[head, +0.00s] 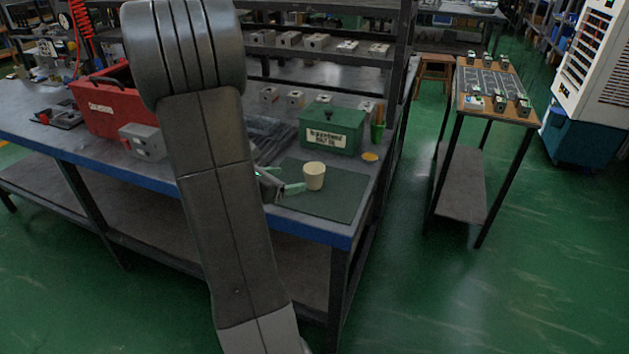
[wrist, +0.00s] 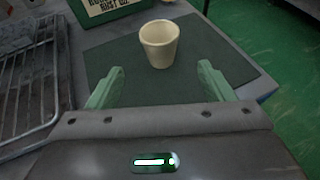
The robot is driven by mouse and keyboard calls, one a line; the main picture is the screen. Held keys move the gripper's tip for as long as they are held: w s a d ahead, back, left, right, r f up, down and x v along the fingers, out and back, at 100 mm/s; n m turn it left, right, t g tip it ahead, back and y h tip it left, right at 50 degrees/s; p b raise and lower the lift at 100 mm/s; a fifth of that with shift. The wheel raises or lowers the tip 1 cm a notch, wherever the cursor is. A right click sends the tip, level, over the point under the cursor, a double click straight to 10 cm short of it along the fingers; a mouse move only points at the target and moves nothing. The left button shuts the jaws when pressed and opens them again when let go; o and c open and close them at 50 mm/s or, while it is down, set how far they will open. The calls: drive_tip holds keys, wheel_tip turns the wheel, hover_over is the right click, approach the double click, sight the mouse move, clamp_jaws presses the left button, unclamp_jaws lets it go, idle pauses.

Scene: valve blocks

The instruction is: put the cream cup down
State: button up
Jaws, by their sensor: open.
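The cream cup (head: 314,176) stands upright on a dark green mat (head: 335,203) near the right end of the workbench. In the wrist view the cup (wrist: 159,44) stands on the mat (wrist: 205,47) beyond my fingertips, with its open top showing. My gripper (head: 288,181) is at the left of the cup in the head view. In the wrist view my gripper (wrist: 160,78) has its two green fingers spread wide, with nothing between them. The cup looks clear of both fingers.
A green box (head: 331,128) stands behind the mat, with a small green cup (head: 377,132) and a yellow disc (head: 370,156) to its right. A wire rack (wrist: 25,85) lies left of my gripper. A red toolbox (head: 103,105) and grey block (head: 143,142) stand further left.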

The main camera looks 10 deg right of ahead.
sight(307, 173)
drive_tip(key=x, duration=0.3)
drive_tip(key=shift+w+d+f, duration=0.1)
drive_tip(key=shift+d, duration=0.1)
drive_tip(key=shift+r+x, duration=0.15)
drive_tip(key=shift+x, duration=1.15)
drive_tip(key=shift+r+x, duration=0.2)
drive_tip(key=shift+x, duration=1.15)
drive_tip(key=shift+w, duration=0.1)
drive_tip(key=c, duration=1.1)
drive_tip(key=shift+r, duration=0.1)
